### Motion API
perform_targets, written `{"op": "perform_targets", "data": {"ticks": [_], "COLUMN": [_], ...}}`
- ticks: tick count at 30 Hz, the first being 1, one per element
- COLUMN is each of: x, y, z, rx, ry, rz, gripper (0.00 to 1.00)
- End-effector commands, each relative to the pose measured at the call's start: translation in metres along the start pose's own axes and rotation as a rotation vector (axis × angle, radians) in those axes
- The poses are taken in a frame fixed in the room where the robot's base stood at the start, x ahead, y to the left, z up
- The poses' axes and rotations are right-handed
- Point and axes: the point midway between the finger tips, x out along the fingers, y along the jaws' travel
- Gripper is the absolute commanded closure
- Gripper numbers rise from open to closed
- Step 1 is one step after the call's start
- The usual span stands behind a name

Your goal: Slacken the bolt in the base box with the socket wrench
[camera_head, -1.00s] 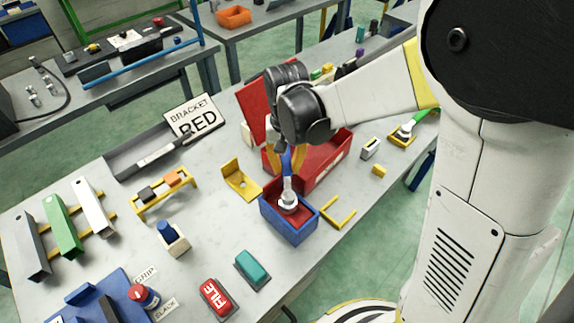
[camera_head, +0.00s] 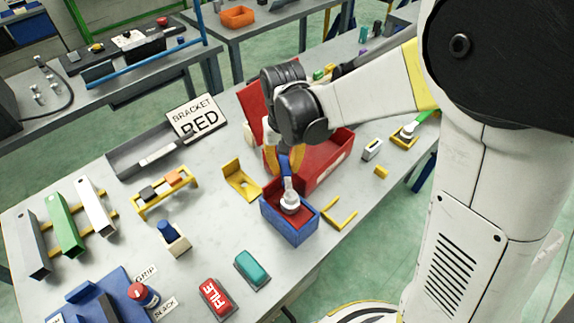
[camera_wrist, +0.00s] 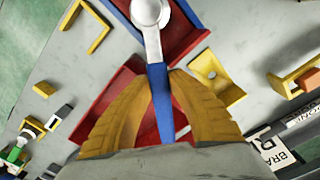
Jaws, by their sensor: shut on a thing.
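My gripper (camera_head: 284,160) has yellow fingers shut on the blue handle of the socket wrench (camera_head: 289,199). In the wrist view the fingers (camera_wrist: 160,78) close around the blue handle, and the wrench's silver head (camera_wrist: 150,12) lies beyond them. The head is over the blue base box (camera_head: 289,226), which has a red inside. The box also shows at the top of the wrist view (camera_wrist: 203,38). The bolt is hidden under the wrench head, so I cannot tell whether the socket sits on it.
A red open bin (camera_head: 325,168) stands right behind the box. A yellow bracket (camera_head: 240,180) is to its left and a yellow angle piece (camera_head: 340,216) to its right. A green-handled tool (camera_head: 411,130) rests on a yellow holder. Teal (camera_head: 252,268) and red (camera_head: 215,297) blocks lie in front.

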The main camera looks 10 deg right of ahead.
Motion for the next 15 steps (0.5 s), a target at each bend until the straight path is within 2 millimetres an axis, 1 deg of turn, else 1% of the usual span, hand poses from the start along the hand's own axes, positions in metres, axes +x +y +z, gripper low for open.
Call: {"op": "perform_targets", "data": {"ticks": [1,8,11,15], "x": [0.000,-0.001,-0.004,-0.013], "y": [-0.007,-0.003,-0.003,-0.003], "z": [-0.001,-0.001,-0.001,-0.001], "rx": [-0.003,0.041,0.042,0.042], "ry": [0.003,0.003,0.002,0.002], "rz": [-0.015,-0.014,-0.014,-0.014], "gripper": [1.00,1.00,1.00,1.00]}}
